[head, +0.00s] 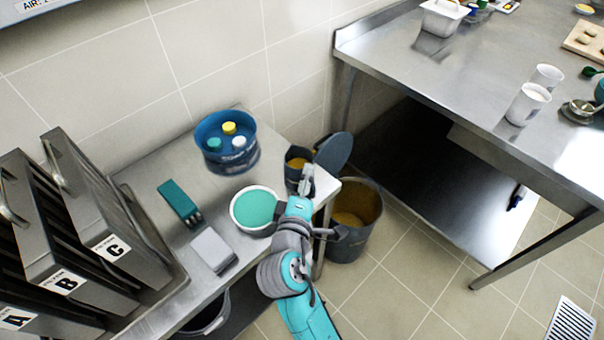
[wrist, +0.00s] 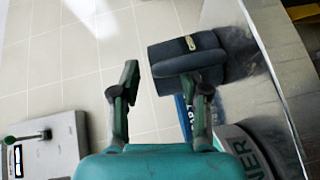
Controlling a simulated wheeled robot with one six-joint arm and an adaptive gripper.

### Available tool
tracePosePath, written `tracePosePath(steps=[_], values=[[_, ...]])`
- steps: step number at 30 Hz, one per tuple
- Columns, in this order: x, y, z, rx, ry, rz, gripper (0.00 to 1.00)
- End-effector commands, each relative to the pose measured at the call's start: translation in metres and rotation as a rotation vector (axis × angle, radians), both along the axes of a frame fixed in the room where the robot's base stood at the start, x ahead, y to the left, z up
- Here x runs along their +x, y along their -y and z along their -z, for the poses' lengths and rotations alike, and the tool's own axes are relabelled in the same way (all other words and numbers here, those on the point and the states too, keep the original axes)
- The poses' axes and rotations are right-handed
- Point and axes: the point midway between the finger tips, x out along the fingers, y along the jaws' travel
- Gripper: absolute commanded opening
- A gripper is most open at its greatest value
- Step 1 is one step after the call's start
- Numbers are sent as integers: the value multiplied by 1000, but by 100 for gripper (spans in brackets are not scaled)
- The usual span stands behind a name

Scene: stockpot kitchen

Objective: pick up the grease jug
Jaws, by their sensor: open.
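A dark jug (head: 296,162) with an orange-yellow inside or front stands at the right corner of the small steel table. It looks like the grease jug, but its label cannot be read. My gripper (head: 306,178) is just in front of it and partly covers its right side.
The steel table (head: 150,185) also holds a teal-filled white bowl (head: 255,210), a blue tub with bottles (head: 226,145), a teal case (head: 180,203) and a grey box (head: 213,249). A bin (head: 352,218) with a raised lid (head: 334,151) stands on the floor beside it.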

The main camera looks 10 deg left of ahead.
Motion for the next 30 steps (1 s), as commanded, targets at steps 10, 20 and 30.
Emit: tracePosePath(steps=[10, 20, 30], values=[[-1, 0, 0, 0, 0, 0, 0], [-1, 0, 0, 0, 0, 0, 0], [0, 0, -48, 5, 5, 0, 0]])
